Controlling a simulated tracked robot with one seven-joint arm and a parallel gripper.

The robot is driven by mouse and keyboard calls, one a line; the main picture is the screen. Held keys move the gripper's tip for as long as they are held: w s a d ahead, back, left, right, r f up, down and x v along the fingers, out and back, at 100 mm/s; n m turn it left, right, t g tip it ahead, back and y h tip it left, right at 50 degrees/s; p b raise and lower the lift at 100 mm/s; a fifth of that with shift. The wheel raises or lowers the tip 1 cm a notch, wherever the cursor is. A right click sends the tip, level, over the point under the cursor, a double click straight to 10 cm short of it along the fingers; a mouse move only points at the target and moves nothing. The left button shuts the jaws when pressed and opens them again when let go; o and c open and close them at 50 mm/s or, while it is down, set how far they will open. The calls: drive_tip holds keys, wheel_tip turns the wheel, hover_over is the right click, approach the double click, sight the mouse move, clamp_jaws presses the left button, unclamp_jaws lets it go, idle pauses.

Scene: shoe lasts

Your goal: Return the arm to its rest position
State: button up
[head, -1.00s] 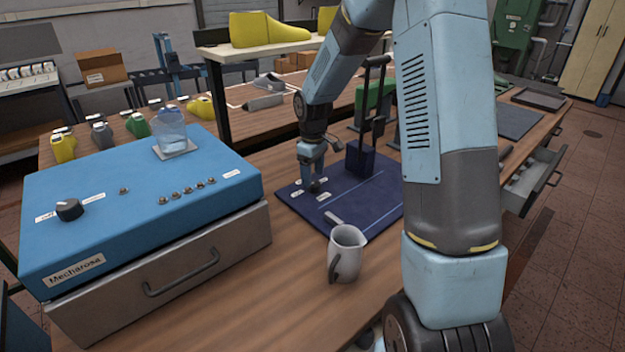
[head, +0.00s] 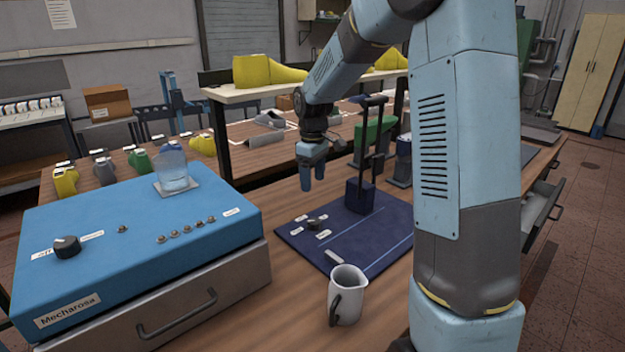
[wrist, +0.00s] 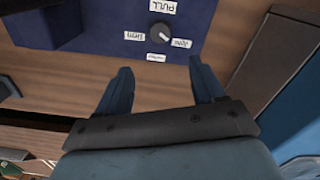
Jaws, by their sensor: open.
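My gripper (head: 312,180) hangs with its fingers down above the bench, over the far left edge of the dark blue mat (head: 362,258). In the wrist view its two fingers (wrist: 160,88) are spread apart with nothing between them. A small dark knob (head: 314,222) with white labels around it sits on the mat below and apart from the fingers. The knob also shows beyond the fingers in the wrist view (wrist: 160,33). My arm reaches in from the upper right.
A white pitcher (head: 347,295) stands at the mat's near edge. A dark blue block with a tall lever (head: 360,196) stands right of my gripper. A shelf (head: 285,84) stands behind.

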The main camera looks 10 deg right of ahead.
drive_tip(key=s+d+r+m+t, duration=0.25)
drive_tip(key=s+r+m, duration=0.25)
drive_tip(key=s+r, duration=0.9)
drive_tip(key=s+d+m+t, duration=0.2)
drive_tip(key=s+m+t, duration=0.1)
drive_tip(key=s, duration=1.5)
drive_tip(key=shift+f+m, duration=0.15)
drive_tip(key=shift+m, duration=0.45)
drive_tip(key=shift+s, duration=0.1)
